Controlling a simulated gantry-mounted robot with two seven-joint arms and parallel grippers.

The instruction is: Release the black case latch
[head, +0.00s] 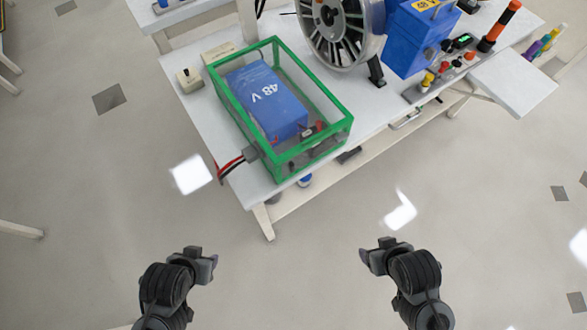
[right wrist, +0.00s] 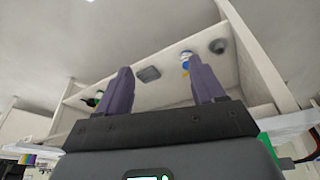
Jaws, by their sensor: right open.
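A case with a green frame and clear walls (head: 347,127) stands on the white table in the head view, with a blue 48 V battery (head: 262,98) inside. A small dark part (head: 291,166) shows at its near face; I cannot tell whether it is the black latch. My left gripper (head: 204,259) is in front of the table, well apart from the case; its jaw gap is unclear. My right gripper (head: 372,254) is also in front of the table, apart from the case. In the right wrist view its two fingers (right wrist: 164,82) stand apart with nothing between them.
The white table (head: 243,188) has a lower shelf (head: 320,183) with small items. A grey plug (head: 251,152) with red and black cables is at the case's near left. A wheel (head: 335,25) and blue box (head: 418,38) stand behind. Floor before the table is clear.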

